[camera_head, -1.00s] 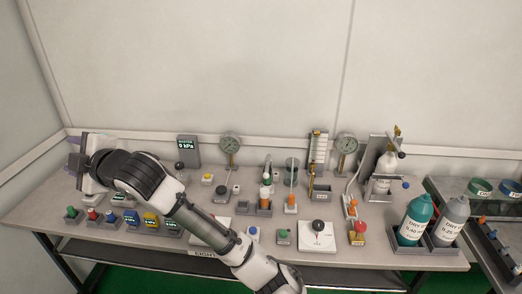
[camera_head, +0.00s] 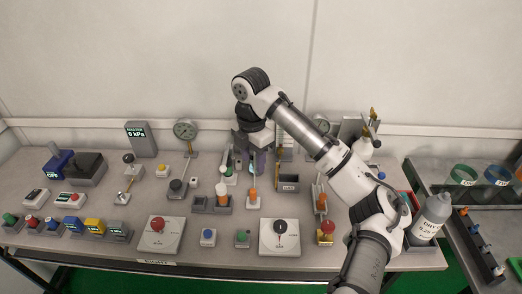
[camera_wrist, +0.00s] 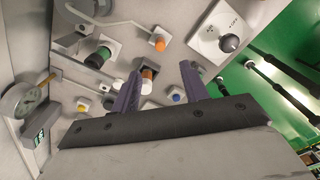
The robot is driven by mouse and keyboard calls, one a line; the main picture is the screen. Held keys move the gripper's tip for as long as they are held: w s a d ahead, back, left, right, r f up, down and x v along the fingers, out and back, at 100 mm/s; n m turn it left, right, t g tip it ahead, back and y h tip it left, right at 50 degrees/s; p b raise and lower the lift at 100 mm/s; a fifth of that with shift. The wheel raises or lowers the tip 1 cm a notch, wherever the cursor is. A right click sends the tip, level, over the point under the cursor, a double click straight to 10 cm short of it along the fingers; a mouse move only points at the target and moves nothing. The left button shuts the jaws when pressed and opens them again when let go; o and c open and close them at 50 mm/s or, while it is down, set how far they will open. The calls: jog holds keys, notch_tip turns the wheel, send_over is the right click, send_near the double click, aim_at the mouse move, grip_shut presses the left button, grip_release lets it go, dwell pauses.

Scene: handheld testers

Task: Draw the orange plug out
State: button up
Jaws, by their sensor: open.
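I cannot tell for certain which is the orange plug. My gripper (camera_head: 249,165) points down over the bench, above and behind these pieces. Its purple fingers (camera_wrist: 162,72) are apart, with nothing held.
A green-topped piece (camera_wrist: 102,55) stands close behind. A pressure gauge (camera_head: 186,130) and grey display (camera_head: 141,138) stand at the back. A white panel with a black knob (camera_head: 280,236) and one with a red knob (camera_head: 159,234) lie in front. A grey bottle (camera_head: 431,216) stands right.

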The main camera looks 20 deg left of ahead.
aim_at(253, 190)
notch_tip(253, 190, down, 14)
jog(key=shift+s+r+p, duration=0.1)
jog(key=shift+r+p, duration=0.1)
jog(key=shift+p, duration=1)
jog(key=shift+c, duration=0.5)
grip_shut()
